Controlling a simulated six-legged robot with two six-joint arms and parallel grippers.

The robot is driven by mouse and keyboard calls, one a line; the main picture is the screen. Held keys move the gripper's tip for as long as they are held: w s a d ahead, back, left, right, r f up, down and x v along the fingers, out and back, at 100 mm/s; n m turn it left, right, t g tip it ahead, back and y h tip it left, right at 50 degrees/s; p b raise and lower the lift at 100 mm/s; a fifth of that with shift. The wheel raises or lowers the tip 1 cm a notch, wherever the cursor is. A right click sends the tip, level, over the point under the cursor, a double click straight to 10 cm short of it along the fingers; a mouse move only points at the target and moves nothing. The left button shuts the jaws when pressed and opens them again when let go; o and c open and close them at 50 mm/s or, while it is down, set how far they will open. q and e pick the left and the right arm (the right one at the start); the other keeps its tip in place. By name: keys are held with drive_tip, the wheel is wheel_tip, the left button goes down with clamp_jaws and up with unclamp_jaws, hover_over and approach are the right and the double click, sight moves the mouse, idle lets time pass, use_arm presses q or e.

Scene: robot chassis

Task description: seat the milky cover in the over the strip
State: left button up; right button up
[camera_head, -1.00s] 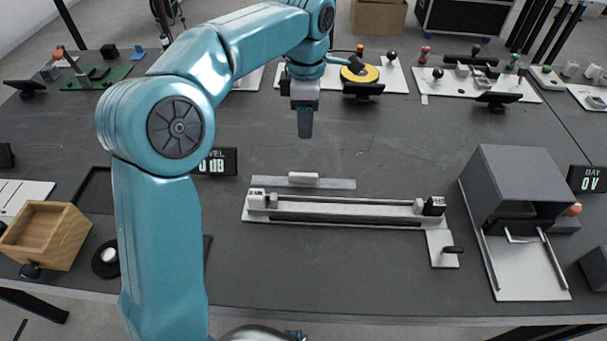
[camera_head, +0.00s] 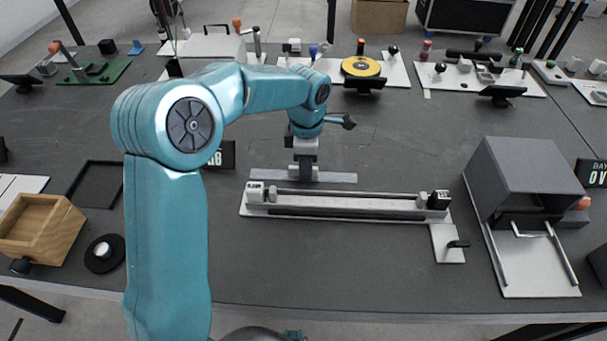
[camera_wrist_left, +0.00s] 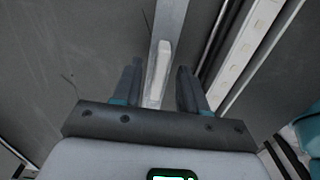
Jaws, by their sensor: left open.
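The milky cover (camera_head: 335,178) is a long, flat, pale bar lying on the dark table behind the long fixture (camera_head: 340,214). Its raised white grip block (camera_wrist_left: 159,68) shows in the left wrist view; in the head view my gripper hides it. My left gripper (camera_head: 305,178) points down over the cover. In the left wrist view its two fingers (camera_wrist_left: 160,88) are open, one on each side of the grip block, with gaps visible. The strip, pale with a row of light spots (camera_wrist_left: 252,42), lies in the fixture, parallel to the cover. My right gripper is not in view.
A grey box-shaped bay (camera_head: 525,180) with rails stands at the right. A small plate with a black lever (camera_head: 448,243) adjoins the fixture's right end. A wooden box (camera_head: 40,232) and a black disc (camera_head: 104,254) are at the left. The front table middle is clear.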

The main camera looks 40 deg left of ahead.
use_arm(q)
drive_tip(key=shift+f, duration=0.2)
clamp_jaws()
